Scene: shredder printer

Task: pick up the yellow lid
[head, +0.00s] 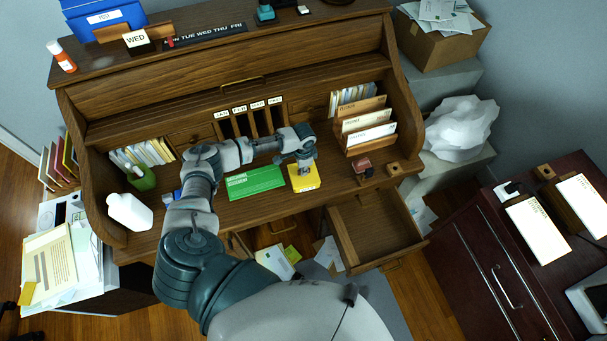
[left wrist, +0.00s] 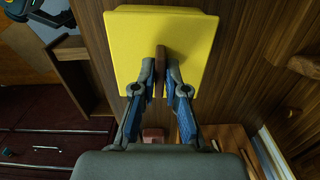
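The yellow lid (head: 304,184) is at the front of the wooden desk, just right of the green pad. In the left wrist view the lid (left wrist: 133,35) fills the top middle as a flat square, with a thin brown handle (left wrist: 160,66) standing from it. My left gripper (head: 305,161) is over the lid. Its blue-grey fingers (left wrist: 164,80) are drawn close together, one on each side of the handle, and look shut on it. The lid's underside is hidden. My right gripper is out of view.
The green pad (head: 254,183) lies close to the lid's left. A small dark red block (head: 361,165) and a letter rack (head: 365,126) stand to the right. An open drawer (head: 375,230) juts out below right. A white bottle (head: 129,211) stands at the left.

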